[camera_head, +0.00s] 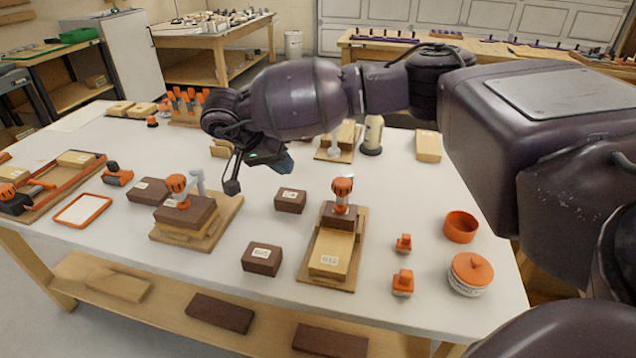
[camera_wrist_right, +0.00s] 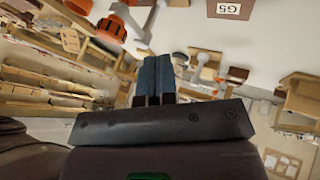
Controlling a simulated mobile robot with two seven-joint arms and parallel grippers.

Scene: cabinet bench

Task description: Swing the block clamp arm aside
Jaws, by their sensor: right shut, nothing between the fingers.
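A clamp with an orange knob (camera_head: 177,184) and a grey arm (camera_head: 198,184) stands over a dark brown block (camera_head: 185,211) on a wooden base, left of centre. A second clamp with an orange knob (camera_head: 342,186) stands at a brown block (camera_head: 340,216) on another base, beside a light block marked G12 (camera_head: 329,252). My right gripper (camera_head: 286,163) hangs above the bench between and behind the two clamps, apart from both. Its blue fingers (camera_wrist_right: 155,72) are shut and empty in the wrist view, where an orange-knobbed clamp (camera_wrist_right: 112,28) lies ahead. My left gripper is out of view.
Loose brown blocks (camera_head: 290,200) (camera_head: 262,259) lie between the clamp bases. Orange pieces (camera_head: 403,243), an orange ring (camera_head: 461,226) and a lidded pot (camera_head: 471,273) stand at the right. A pale bottle (camera_head: 372,134) and another fixture stand behind the gripper.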

